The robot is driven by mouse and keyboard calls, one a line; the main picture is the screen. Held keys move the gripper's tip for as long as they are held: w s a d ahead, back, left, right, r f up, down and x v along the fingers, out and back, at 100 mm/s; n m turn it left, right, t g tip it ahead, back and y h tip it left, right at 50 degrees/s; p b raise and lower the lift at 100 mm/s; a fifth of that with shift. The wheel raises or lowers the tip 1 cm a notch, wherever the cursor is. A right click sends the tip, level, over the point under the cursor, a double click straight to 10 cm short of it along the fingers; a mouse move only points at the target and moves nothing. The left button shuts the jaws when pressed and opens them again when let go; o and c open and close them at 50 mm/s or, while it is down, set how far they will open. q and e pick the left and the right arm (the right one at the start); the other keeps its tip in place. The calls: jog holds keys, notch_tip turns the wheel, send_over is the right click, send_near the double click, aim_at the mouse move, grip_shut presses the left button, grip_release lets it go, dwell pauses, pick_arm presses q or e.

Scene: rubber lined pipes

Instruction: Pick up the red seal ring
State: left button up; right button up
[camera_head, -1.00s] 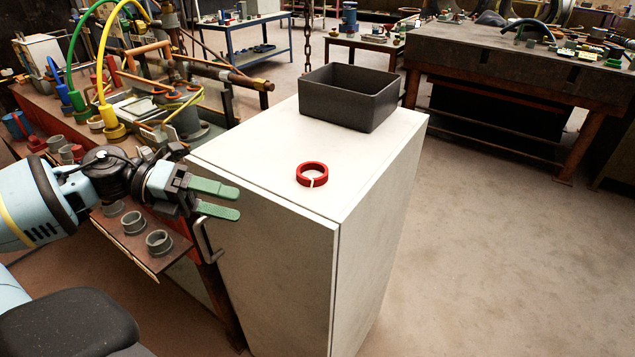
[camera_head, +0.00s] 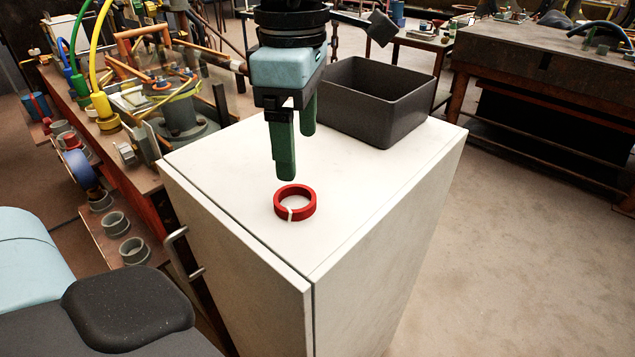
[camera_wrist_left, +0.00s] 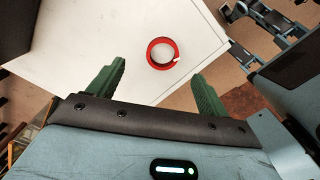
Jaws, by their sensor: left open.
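The red seal ring (camera_head: 295,203) lies flat on the white cabinet top (camera_head: 230,165), with a light gap or mark on its near side. In the left wrist view the ring (camera_wrist_left: 162,53) shows ahead of the fingers, roughly midway between their lines. My left gripper (camera_head: 295,155) points down above the cabinet, just behind and above the ring, and does not touch it. Its two green fingers are apart and empty, and they also show spread in the left wrist view (camera_wrist_left: 160,72). My right gripper is not in view.
A dark open box (camera_head: 375,103) stands on the cabinet top behind and right of the ring, close to my left gripper. A bench (camera_head: 120,195) with pipe fittings and hoses is at the left. A dark workbench (camera_head: 540,70) stands at the back right. Floor at right is clear.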

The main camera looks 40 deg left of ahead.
aim_at(296, 206)
pick_arm(q)
jog(key=shift+s+f, duration=0.3)
jog(key=shift+f, duration=0.25)
jog(key=shift+w+f, duration=0.1)
jog(key=shift+f, duration=0.8)
jog(key=f, duration=0.5)
jog(key=shift+s+a, duration=0.1)
jog(key=shift+s, duration=0.1)
jog(key=shift+r, duration=0.1)
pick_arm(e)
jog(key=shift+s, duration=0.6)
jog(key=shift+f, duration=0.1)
pick_arm(q)
jog(key=c, duration=1.1)
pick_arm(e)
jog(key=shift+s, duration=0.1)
